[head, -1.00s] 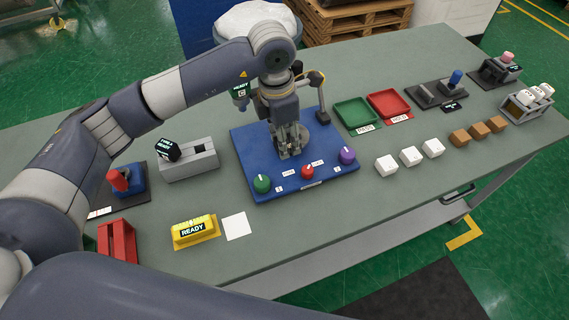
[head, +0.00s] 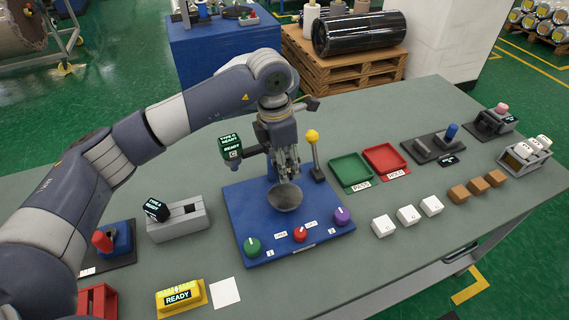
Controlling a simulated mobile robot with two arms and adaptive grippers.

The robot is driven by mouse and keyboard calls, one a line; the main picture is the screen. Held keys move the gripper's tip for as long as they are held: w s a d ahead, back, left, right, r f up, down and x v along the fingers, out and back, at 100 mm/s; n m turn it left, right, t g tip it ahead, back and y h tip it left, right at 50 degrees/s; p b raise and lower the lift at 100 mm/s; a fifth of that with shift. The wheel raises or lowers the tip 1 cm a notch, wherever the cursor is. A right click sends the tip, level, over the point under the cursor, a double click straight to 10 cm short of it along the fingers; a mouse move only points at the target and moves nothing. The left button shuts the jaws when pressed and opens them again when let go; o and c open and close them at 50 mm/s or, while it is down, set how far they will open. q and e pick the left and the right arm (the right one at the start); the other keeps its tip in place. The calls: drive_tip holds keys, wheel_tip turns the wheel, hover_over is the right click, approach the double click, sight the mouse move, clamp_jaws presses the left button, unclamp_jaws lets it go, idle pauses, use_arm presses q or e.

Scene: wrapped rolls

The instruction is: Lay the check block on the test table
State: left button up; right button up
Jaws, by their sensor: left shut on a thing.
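My left gripper (head: 286,170) points down over the blue tester base (head: 232,205). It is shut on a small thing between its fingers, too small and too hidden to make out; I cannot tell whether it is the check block. The round grey dish-like plate (head: 284,199), which looks like the test table, is just below the fingertips. A small gap seems to lie between them, and no block shows on the plate. My right gripper is not in view.
A yellow-knobbed lever (head: 312,136) stands close right of the gripper. Green (head: 252,246), red (head: 300,235) and purple (head: 342,216) controls line the base's front. A green tray (head: 351,170) and red tray (head: 386,159) lie to the right, with white blocks (head: 407,215) in front.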

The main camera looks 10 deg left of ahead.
use_arm(q)
drive_tip(key=shift+s+f+b, duration=0.1)
drive_tip(key=shift+f+b, duration=0.5)
drive_tip(key=shift+f, duration=0.3)
drive_tip(key=shift+f+b, duration=1.35)
drive_tip(key=shift+f, duration=0.25)
drive_tip(key=shift+b, duration=0.5)
drive_tip(key=shift+f+b, duration=1.2)
drive_tip(key=shift+f, duration=0.2)
